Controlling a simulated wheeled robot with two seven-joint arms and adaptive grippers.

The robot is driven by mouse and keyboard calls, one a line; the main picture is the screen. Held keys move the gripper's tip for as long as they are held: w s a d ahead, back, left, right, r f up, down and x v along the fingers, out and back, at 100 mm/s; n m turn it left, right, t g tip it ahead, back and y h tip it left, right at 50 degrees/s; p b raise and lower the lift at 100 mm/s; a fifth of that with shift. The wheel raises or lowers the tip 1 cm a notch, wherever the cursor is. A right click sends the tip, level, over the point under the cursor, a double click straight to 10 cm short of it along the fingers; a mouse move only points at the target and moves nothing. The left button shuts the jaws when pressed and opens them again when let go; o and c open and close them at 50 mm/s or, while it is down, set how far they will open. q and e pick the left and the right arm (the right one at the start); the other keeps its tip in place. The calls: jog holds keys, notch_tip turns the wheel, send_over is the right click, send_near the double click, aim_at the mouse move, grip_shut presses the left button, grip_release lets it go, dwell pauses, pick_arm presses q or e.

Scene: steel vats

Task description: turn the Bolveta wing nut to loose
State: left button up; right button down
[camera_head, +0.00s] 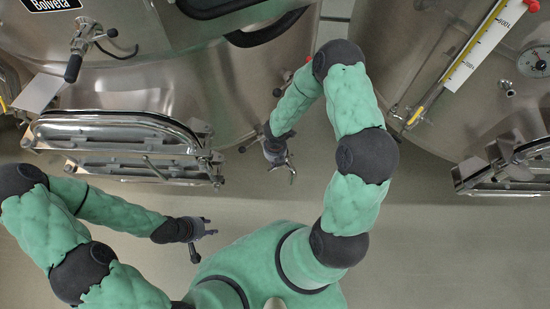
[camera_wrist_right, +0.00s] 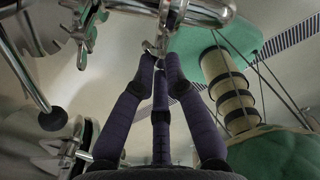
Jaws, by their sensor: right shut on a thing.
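The Bolveta vat (camera_head: 125,85) is the steel vat at the left of the head view, with its name plate at the top. My right gripper (camera_head: 285,165) is beside the vat's front, right of the hatch (camera_head: 120,140). In the right wrist view, the fingertips of my right gripper (camera_wrist_right: 160,60) close together on a small bright metal part, the wing nut (camera_wrist_right: 149,47), which they partly cover. Its exact angle cannot be told. My left gripper (camera_head: 205,230) is below the hatch, empty, with its fingers apart, clear of the vat.
A valve handle (camera_head: 77,55) sticks out of the vat at upper left. A second vat (camera_head: 410,60) with a level gauge (camera_head: 470,60) and a hatch (camera_head: 510,165) stands at the right. The floor (camera_head: 440,240) at lower right is clear.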

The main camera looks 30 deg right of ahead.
jog(key=n+p, duration=0.1)
jog(key=n, duration=0.2)
jog(key=shift+r+p, duration=0.1)
jog(key=shift+p, duration=0.3)
jog(key=shift+s+n+p, duration=0.1)
jog(key=shift+n+p, duration=0.6)
jog(key=shift+n, duration=1)
jog(key=c, duration=1.6)
grip_release()
jog(key=shift+o, duration=0.2)
notch_tip(320, 180, up, 12)
